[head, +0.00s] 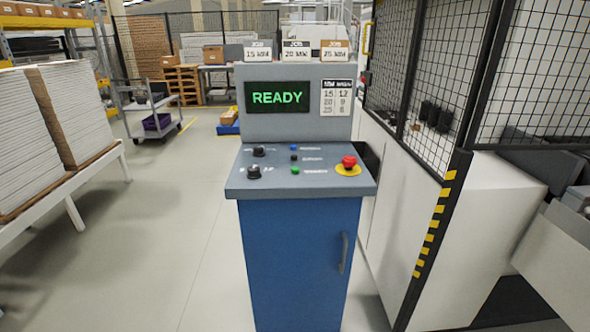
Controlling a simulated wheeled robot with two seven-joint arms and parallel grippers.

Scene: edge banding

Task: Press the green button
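The green button (295,170) is a small round cap on the sloped grey top of the control console (301,250), below a black button (294,158) and a blue button (294,147). A red mushroom button (348,162) on a yellow disc is to its right. Two black knobs (254,172) are to its left. The console's screen (277,97) reads READY in green. Neither of my grippers shows in the head view, and nothing covers the green button.
A black mesh fence (425,80) with a yellow-and-black post (432,235) stands close on the right. A white table (70,185) with stacked panels is on the left. A trolley (155,115) stands farther back. The floor left of the console is clear.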

